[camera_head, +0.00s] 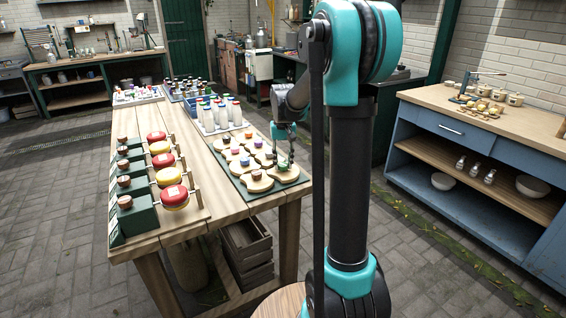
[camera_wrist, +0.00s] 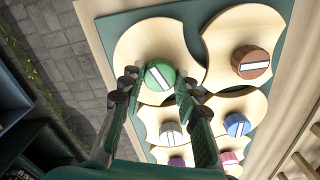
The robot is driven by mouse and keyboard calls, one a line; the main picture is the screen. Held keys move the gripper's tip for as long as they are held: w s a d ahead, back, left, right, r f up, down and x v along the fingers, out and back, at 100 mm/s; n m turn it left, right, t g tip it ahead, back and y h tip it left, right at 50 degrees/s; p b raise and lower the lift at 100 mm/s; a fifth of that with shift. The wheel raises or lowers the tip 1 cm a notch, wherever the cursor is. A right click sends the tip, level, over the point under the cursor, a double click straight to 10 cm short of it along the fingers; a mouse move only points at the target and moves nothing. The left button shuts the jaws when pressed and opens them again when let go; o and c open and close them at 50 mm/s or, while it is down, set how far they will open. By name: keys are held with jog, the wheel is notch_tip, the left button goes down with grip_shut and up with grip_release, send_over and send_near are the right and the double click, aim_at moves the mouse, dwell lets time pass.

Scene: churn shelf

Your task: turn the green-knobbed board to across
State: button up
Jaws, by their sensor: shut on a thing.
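The green-knobbed board (camera_head: 287,176) is a pale wooden piece with curved-in sides, at the near right corner of the green tray (camera_head: 255,199). In the wrist view the board (camera_wrist: 135,48) fills the upper left of the tray, and its green knob (camera_wrist: 158,72) has a white bar running aslant. My gripper (camera_wrist: 156,88) has a finger on either side of the green knob and is shut on it. In the head view my gripper (camera_head: 282,158) comes down onto the knob from above, and the fingertips are small there.
Other boards lie close beside it, with a brown knob (camera_wrist: 250,62), a blue knob (camera_wrist: 237,124) and a grey-brown knob (camera_wrist: 170,132). Red and yellow discs (camera_head: 174,197) on stands line the table's left side.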

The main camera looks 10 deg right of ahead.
aim_at(283, 164)
jog(key=n, duration=0.6)
jog(key=shift+n, duration=0.3)
jog(key=n, duration=0.6)
jog(key=shift+n, duration=0.3)
jog(key=o, duration=1.2)
jog(key=shift+c, duration=0.2)
notch_tip(283, 164, up, 12)
jog(key=s+f+m+t, duration=0.2)
jog(key=s+f+m, duration=0.4)
jog(key=s+f, duration=0.4)
jog(key=s+f+m+t, duration=0.2)
jog(key=s+f+m, duration=0.4)
jog(key=s+f, duration=0.5)
jog(key=s, duration=0.6)
jog(key=shift+d, duration=0.4)
